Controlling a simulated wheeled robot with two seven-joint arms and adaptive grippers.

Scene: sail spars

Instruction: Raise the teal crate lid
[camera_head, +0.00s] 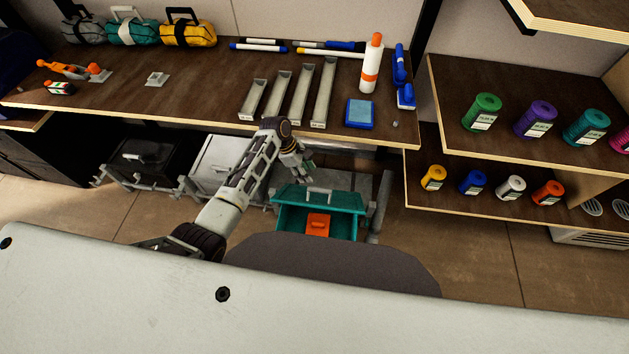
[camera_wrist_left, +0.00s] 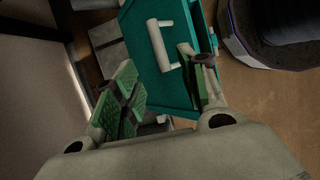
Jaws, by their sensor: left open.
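The teal crate (camera_head: 357,231) stands on the floor in front of the bench, below its front edge. Its teal lid (camera_head: 349,200) has a pale bar handle (camera_head: 318,192). An orange object (camera_head: 318,224) shows in the teal recess on the near side of the lid. My left gripper (camera_head: 306,172) is open and empty, just above and left of the handle in the head view. In the left wrist view the handle (camera_wrist_left: 158,46) lies beyond the open fingers (camera_wrist_left: 160,90), not between them. The lid's exact tilt is hard to tell. My right gripper is not in view.
A black crate (camera_head: 160,172) and a grey crate (camera_head: 213,153) stand left of the teal one under the bench (camera_head: 210,80). The bench holds pale trays, a white bottle (camera_head: 369,75) and bags. Shelves with several spools stand at right.

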